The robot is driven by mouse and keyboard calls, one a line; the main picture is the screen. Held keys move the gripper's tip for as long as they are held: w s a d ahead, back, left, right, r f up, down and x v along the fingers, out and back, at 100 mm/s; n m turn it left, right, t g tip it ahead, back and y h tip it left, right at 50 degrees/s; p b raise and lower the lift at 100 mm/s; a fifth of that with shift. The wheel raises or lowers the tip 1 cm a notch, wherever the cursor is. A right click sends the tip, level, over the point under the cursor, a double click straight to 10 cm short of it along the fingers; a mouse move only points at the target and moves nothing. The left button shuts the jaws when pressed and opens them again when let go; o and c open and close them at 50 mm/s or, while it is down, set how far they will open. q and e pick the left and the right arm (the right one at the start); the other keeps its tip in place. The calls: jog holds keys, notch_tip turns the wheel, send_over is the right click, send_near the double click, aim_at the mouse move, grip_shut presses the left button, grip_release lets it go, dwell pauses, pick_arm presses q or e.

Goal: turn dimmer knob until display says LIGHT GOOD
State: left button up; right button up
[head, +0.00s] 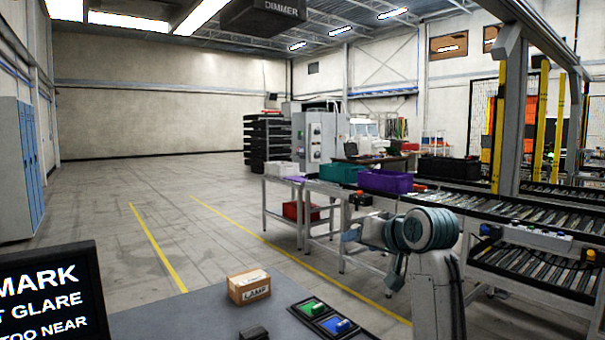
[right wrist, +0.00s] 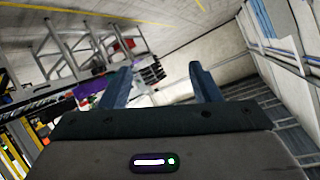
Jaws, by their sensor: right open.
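A dark overhead box (head: 265,18) labelled DIMMER hangs at the top of the head view, cut off by the frame edge; no knob shows on it. A black display (head: 50,295) at the lower left is cut off; its visible white text reads "MARK", "T GLARE" and "TOO NEAR". My right arm is raised at the right of the table. My right gripper (right wrist: 162,84) is open and empty in the right wrist view, well away from the overhead box. My left gripper is out of view.
A small dark object (head: 254,334) is at the bottom edge. A conveyor (head: 535,285) and purple bin (head: 385,182) stand beyond my right arm.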

jog(key=s+a+r+n+t+y, duration=0.1)
jog(key=s+a+r+y, duration=0.15)
jog(key=r, duration=1.55)
jog(key=s+a+r+n+t+y, duration=0.1)
jog(key=s+a+r+n, duration=0.15)
jog(key=s+r, duration=1.05)
jog(key=s+a+r+n+t+y, duration=0.1)
jog(key=s+a+r+y, duration=0.15)
jog(key=s+r, duration=1)
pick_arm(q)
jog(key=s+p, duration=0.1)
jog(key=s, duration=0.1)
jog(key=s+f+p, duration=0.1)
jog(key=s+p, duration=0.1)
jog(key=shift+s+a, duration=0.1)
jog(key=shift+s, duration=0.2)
pick_arm(e)
jog(key=w+a+r, duration=0.2)
jog(key=w+a, duration=0.1)
jog(key=w, duration=0.3)
jog(key=w+a+r, duration=0.2)
jog(key=w+a, duration=0.1)
jog(key=w, duration=0.4)
jog(key=shift+a+h, duration=0.3)
jog(key=shift+a, duration=0.1)
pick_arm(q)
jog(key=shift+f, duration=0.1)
pick_arm(e)
jog(key=c, duration=1)
